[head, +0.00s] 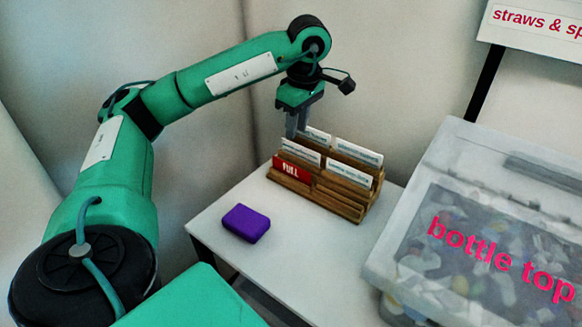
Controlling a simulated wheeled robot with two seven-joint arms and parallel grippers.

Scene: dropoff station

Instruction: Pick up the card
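A wooden card rack (340,206) stands on the white table with several cards in its slots. At its front left is a red card marked FULL (291,168). White printed cards stand behind and beside it: one at the left (300,151), one at the front right (349,173), one at the back right (357,153) and one at the back left (318,136). My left gripper (292,133) points down at the rack's back left corner, by the back left white card. Its fingers overlap from this side, so their gap and any contact are unclear. My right gripper is out of view.
A purple block (246,223) lies on the white table (300,245), left of the rack. A clear bin labelled bottle top (415,235) stands close on the right. A straws sign (540,25) hangs at the upper right. The table front is clear.

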